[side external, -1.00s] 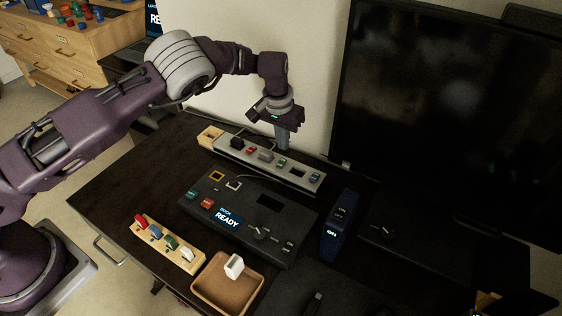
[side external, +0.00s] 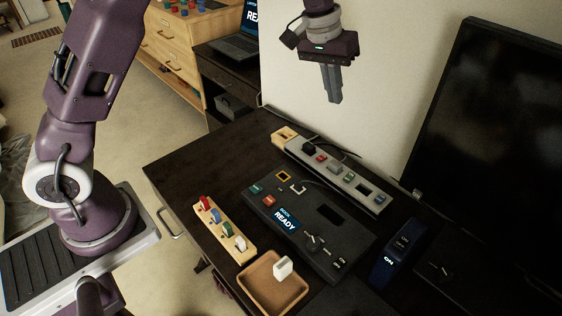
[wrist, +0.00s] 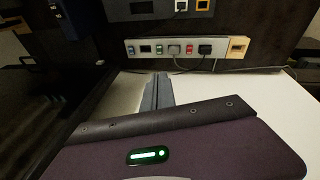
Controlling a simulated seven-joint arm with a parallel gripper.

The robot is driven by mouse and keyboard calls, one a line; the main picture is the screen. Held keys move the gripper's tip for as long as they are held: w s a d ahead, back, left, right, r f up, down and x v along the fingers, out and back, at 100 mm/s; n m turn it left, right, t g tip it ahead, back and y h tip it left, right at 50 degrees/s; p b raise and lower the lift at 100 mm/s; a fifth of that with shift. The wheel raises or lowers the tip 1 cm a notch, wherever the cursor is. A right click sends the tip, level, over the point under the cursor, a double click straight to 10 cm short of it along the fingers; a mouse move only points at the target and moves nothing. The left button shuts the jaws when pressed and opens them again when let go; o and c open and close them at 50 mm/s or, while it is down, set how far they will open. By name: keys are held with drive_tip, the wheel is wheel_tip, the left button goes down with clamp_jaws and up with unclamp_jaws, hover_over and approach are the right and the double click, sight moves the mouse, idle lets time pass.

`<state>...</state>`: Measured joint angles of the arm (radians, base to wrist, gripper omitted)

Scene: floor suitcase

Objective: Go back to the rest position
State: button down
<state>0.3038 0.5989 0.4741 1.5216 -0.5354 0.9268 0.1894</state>
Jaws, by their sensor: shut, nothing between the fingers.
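My gripper (side external: 334,97) is shut and empty. In the side external view it hangs in the air, fingers pointing down, well above the dark desk (side external: 175,165) and in front of the pale wall. It touches nothing there. In the wrist view its grey fingers (wrist: 157,92) show side by side, with the grey power strip (wrist: 180,49) beyond them. The strip also lies at the back of the desk in the side external view (side external: 330,172).
A black console reading READY (side external: 310,230), a wooden rack of colored switches (side external: 225,230), a brown tray (side external: 255,283) with a white block, and a blue box (side external: 398,250) stand on the desk. A large black monitor (side external: 490,140) is at right. Air around my gripper is free.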

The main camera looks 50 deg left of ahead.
drive_tip(key=s+a+r+t, duration=0.1)
drive_tip(key=s+r, duration=0.5)
drive_tip(key=s, duration=0.4)
drive_tip(key=s+a+r+t, duration=0.1)
drive_tip(key=s+r, duration=0.5)
drive_tip(key=s, duration=0.3)
drive_tip(key=s+f+m, duration=0.1)
drive_tip(key=s+f, duration=0.1)
drive_tip(key=s, duration=0.6)
drive_tip(key=s+a+f+m+t+y, duration=0.1)
drive_tip(key=s, duration=0.6)
drive_tip(key=shift+s+a+f+y, duration=0.3)
drive_tip(key=shift+s+f, duration=0.1)
